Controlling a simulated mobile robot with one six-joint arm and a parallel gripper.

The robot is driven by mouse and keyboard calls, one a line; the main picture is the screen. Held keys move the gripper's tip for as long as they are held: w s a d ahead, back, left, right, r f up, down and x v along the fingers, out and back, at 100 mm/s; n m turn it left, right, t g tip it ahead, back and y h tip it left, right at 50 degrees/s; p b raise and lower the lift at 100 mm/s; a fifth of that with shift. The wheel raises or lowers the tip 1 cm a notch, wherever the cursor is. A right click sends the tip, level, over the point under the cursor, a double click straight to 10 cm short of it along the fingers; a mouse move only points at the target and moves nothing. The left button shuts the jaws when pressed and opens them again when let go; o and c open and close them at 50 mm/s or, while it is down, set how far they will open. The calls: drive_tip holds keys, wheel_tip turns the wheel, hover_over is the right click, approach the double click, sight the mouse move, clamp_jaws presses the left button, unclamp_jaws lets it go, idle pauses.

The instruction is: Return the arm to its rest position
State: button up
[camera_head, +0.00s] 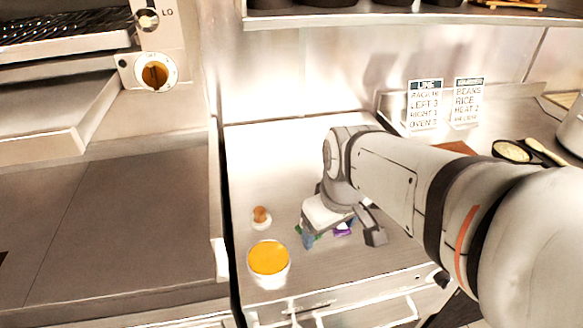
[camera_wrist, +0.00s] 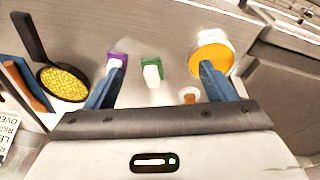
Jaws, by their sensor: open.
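My arm reaches in from the right in the head view and bends down over the steel counter (camera_head: 290,160). My gripper (camera_head: 340,237) points down above the counter's front part. In the wrist view my gripper (camera_wrist: 160,67) has its two blue fingers wide apart with nothing held between them. A purple and white item (camera_wrist: 117,61) and a green and white item (camera_wrist: 151,70) lie beyond the fingers. In the head view the gripper partly hides both.
A white tub with orange contents (camera_head: 268,260) and a small brown-topped item (camera_head: 261,216) stand left of the gripper. Two sign cards (camera_head: 424,104) stand at the back. A black pan (camera_head: 513,151) lies at the right. A shelf (camera_head: 400,17) runs overhead. The counter's back left is clear.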

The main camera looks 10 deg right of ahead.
drive_tip(key=s+m, duration=0.1)
drive_tip(key=s+a+m, duration=0.1)
drive_tip(key=m, duration=0.1)
drive_tip(key=shift+a+f, duration=0.25)
drive_tip(key=shift+a, duration=0.05)
drive_tip(key=shift+c, duration=0.4)
